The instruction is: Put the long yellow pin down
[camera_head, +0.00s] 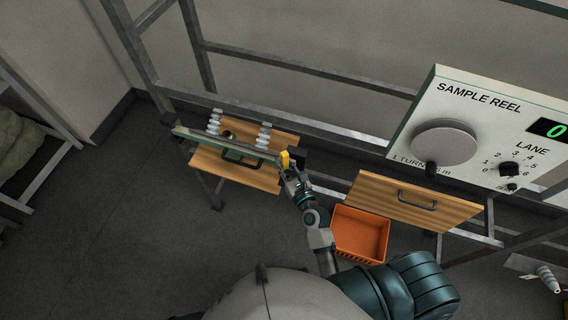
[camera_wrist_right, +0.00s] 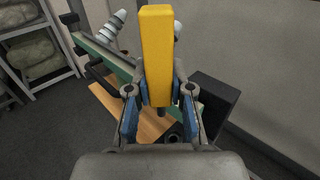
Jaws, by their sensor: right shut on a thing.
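The long yellow pin (camera_wrist_right: 157,52) is in my right gripper (camera_wrist_right: 158,98), its fingers closed on both sides of the pin's lower part. The pin stands up between the fingers in the right wrist view. In the head view the yellow pin (camera_head: 285,159) is small, and my right gripper (camera_head: 287,170) is at the right end of a long green-edged bar (camera_head: 222,142). I cannot tell whether the pin touches the bar. My left gripper does not show.
A dark block (camera_head: 298,156) is beside my right gripper. An orange bin (camera_head: 360,234) is on the floor. A second wooden drawer (camera_head: 410,200) and the sample reel panel (camera_head: 480,130) are at right.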

